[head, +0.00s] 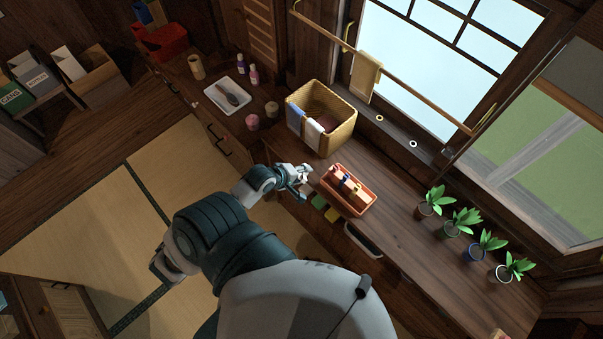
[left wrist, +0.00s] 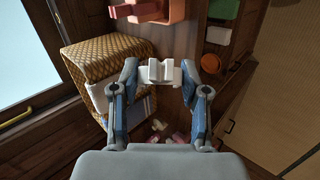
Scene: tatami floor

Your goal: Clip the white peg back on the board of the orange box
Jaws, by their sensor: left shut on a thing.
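My left gripper (head: 305,182) is just left of the orange box (head: 338,201), above the wooden counter. In the left wrist view its fingers (left wrist: 160,78) are shut on the white peg (left wrist: 159,70), which sits crosswise between the fingertips. The peg is hard to make out in the head view. The orange box holds a light wooden board (head: 345,187) with small dark and reddish things on it, too small to tell apart. The box also shows at the top of the left wrist view (left wrist: 178,10), apart from the peg. My right gripper is not in view.
A woven basket (head: 341,106) with cloths over its rim stands behind the gripper. Green and yellow pieces (head: 325,209) lie along the front edge. Several potted plants (head: 461,222) line the right side. The counter between box and plants is clear.

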